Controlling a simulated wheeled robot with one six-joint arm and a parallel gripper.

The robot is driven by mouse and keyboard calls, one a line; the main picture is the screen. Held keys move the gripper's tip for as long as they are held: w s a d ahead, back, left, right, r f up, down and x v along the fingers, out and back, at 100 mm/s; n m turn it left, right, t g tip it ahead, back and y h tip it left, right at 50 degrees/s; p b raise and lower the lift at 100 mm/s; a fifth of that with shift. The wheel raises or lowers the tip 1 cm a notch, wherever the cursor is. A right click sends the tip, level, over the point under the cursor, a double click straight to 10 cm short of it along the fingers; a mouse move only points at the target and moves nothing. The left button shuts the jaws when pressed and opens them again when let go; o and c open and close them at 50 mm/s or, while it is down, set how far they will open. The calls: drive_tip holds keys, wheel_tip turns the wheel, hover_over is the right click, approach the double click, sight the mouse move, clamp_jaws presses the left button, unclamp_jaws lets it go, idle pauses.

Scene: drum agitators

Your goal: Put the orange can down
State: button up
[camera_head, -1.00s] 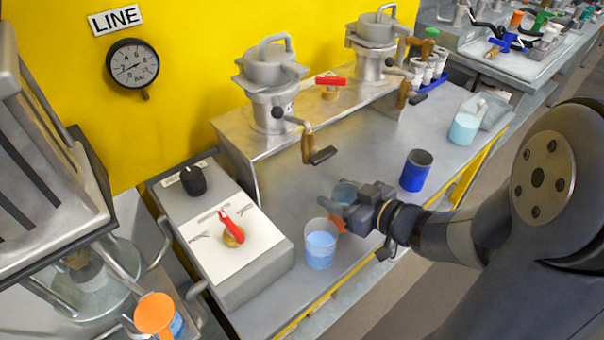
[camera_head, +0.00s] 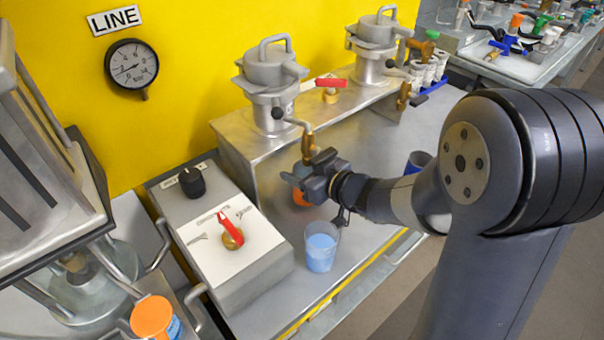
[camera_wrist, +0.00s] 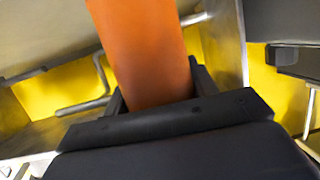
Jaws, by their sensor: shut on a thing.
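The orange can (camera_wrist: 145,50) is between my jaws and fills the middle of the wrist view. In the head view only a small orange part of the can (camera_head: 300,197) shows beside my gripper (camera_head: 308,178); the rest is hidden behind the jaws. My gripper is shut on it, close under the brass spout (camera_head: 308,141) of the nearer metal drum (camera_head: 270,75). I cannot tell whether the can touches the steel bench (camera_head: 345,150).
A clear cup of blue liquid (camera_head: 321,247) stands in front of my gripper. A blue can (camera_head: 418,161) is partly hidden behind my arm. A control box with a red lever (camera_head: 230,230) is at left. An orange-lidded jar (camera_head: 152,317) stands lower left.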

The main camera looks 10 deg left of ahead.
drive_tip(key=shift+d+f, duration=0.1)
drive_tip(key=shift+f, duration=0.45)
drive_tip(key=shift+f, duration=0.2)
drive_tip(key=o, duration=1.1)
drive_tip(key=shift+s+d+r, duration=0.15)
drive_tip(key=shift+d+r, duration=0.05)
drive_tip(key=shift+r, duration=0.15)
drive_tip(key=p+v, duration=0.2)
drive_tip(key=v, duration=0.9)
drive_tip(key=shift+s+d, duration=0.15)
drive_tip(key=shift+d, duration=0.05)
